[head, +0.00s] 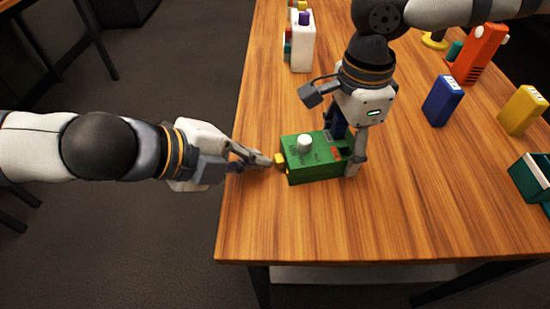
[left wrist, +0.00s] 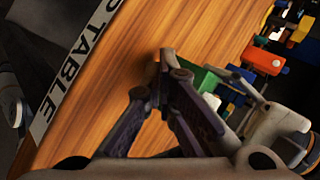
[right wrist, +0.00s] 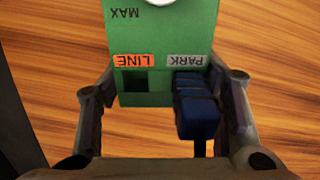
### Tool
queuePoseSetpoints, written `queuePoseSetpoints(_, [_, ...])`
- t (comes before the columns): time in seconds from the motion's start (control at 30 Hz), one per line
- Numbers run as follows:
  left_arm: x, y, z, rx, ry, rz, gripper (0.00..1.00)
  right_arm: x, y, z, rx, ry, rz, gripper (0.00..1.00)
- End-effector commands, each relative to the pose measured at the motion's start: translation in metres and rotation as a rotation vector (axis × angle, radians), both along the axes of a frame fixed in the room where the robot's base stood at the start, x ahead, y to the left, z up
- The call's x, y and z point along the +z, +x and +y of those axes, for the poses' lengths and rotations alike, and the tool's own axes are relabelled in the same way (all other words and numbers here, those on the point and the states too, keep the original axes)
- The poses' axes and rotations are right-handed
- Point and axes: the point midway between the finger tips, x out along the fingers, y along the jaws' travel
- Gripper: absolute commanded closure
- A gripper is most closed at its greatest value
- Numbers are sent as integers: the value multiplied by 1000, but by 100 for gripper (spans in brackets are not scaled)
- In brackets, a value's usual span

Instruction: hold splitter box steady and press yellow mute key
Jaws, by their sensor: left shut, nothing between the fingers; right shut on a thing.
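The green splitter box (head: 312,165) sits on the wooden table near its left edge, with a white knob (head: 304,142) on top. The yellow mute key (head: 280,160) sticks out of its left side. My right gripper (head: 345,160) is shut on the splitter box, its fingers on either side of the end with the LINE and PARK labels (right wrist: 160,60). A blue plug-like piece (right wrist: 196,110) is at the PARK side. My left gripper (head: 265,160) is shut and empty, tips right at the yellow key; contact is unclear. In the left wrist view, the fingers (left wrist: 170,65) hide the key.
A white box (head: 301,45) stands at the back left. A blue block (head: 442,101), a yellow block (head: 522,110) and an orange-red device (head: 478,55) stand to the right. A green open bin (head: 530,180) is at the right edge. The table front (head: 380,225) is clear.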

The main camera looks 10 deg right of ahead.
Motion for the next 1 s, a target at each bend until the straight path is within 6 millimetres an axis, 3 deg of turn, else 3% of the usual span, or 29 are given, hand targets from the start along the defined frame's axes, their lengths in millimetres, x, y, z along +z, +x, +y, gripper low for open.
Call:
queuePoseSetpoints(0.47, [0,0,11,1,0,-1,100,0,0,0,0,0,0,74])
queuePoseSetpoints(1.0, [0,0,59,2,-1,0,100,0,0,0,0,0,0,74])
